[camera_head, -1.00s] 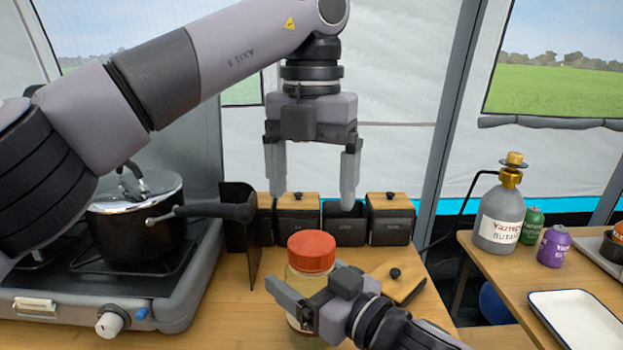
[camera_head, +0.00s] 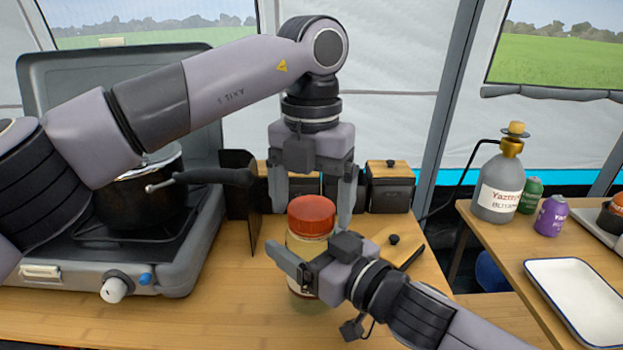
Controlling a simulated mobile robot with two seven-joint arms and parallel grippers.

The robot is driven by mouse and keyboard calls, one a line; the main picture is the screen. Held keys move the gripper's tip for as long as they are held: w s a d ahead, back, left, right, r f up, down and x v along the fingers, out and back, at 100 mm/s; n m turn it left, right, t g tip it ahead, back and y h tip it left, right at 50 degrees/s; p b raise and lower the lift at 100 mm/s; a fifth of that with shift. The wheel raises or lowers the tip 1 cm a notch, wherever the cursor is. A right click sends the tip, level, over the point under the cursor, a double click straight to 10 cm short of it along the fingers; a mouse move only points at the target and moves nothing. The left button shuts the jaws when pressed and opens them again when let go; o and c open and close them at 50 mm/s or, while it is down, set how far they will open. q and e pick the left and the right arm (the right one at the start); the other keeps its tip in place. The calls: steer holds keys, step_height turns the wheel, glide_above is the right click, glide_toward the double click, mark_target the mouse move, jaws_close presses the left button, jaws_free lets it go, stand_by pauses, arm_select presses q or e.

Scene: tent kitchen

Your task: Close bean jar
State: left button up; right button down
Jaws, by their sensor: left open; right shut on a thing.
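The bean jar (camera_head: 299,245) stands upright on the wooden counter, with clear walls and pale contents. Its red lid (camera_head: 311,212) sits on top; I cannot tell how tightly. My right gripper (camera_head: 306,272) is shut around the jar's body below the lid and hides part of it. My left gripper (camera_head: 312,208) points straight down from above, open. Its two fingers are at either side of the red lid, and the gap between finger and lid is hard to judge.
A stove (camera_head: 165,270) with a dark pot (camera_head: 135,205) is at left. Lidded dark canisters (camera_head: 390,190) line the back. A wooden lid with a black knob (camera_head: 395,248) lies right of the jar. A side table with a gas bottle (camera_head: 497,195) and white tray (camera_head: 583,300) is at right.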

arm_select(q)
steer(key=shift+f, duration=0.1)
steer(key=c, duration=1.1)
steer(key=shift+m, duration=1.6)
steer(key=o, duration=1.2)
steer(key=shift+r, duration=2.25)
steer(key=shift+c, duration=0.5)
